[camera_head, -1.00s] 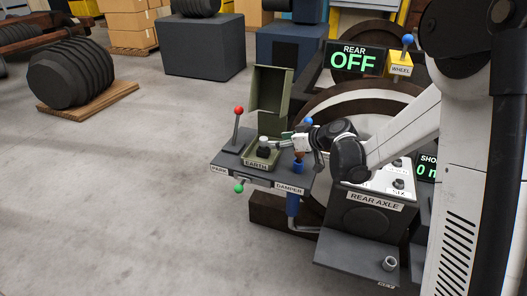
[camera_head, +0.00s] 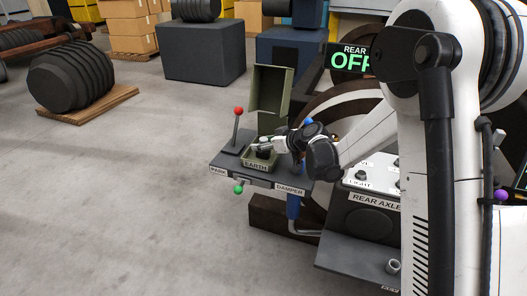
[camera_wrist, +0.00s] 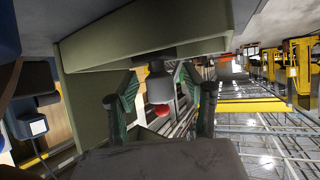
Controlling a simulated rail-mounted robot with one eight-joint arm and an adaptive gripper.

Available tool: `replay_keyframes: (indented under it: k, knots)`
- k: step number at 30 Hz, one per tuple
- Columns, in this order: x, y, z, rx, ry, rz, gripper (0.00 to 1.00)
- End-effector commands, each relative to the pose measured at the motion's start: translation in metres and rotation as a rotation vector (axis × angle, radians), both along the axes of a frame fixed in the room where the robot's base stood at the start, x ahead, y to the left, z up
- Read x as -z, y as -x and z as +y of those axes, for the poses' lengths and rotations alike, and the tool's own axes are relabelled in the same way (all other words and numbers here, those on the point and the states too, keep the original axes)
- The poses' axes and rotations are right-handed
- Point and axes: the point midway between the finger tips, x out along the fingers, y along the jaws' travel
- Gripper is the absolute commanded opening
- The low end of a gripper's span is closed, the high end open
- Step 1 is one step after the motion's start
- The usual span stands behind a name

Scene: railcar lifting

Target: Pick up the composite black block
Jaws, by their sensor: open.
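No single thing is plainly a composite black block. A dark knob with a grey cap stands in the open green box (camera_head: 270,95) labelled EARTH, on the dark console. In the wrist view this knob (camera_wrist: 160,86) hangs inverted between my fingers, with the green box (camera_wrist: 90,92) behind it. My gripper (camera_head: 267,146) is open at the box, its fingers on either side of the knob; contact cannot be told. A black ribbed, drum-like stack (camera_head: 70,83) lies on a wooden pallet at far left, well away from my gripper.
The console carries a red-topped lever (camera_head: 237,112) and a green-knobbed lever (camera_head: 238,189). A REAR AXLE panel (camera_head: 372,205) stands to the right. A large dark block (camera_head: 203,52) stands behind. The floor at front left is clear.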

Motion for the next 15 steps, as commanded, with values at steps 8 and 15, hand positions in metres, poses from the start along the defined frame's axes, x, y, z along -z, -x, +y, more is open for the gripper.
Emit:
replay_keyframes:
  k: [8,15]
  knots:
    - [-0.0003,0.0001,-0.0004,0.000,0.000,0.000,0.16]
    - [-0.0004,0.0001,-0.0004,0.000,0.000,0.000,0.00]
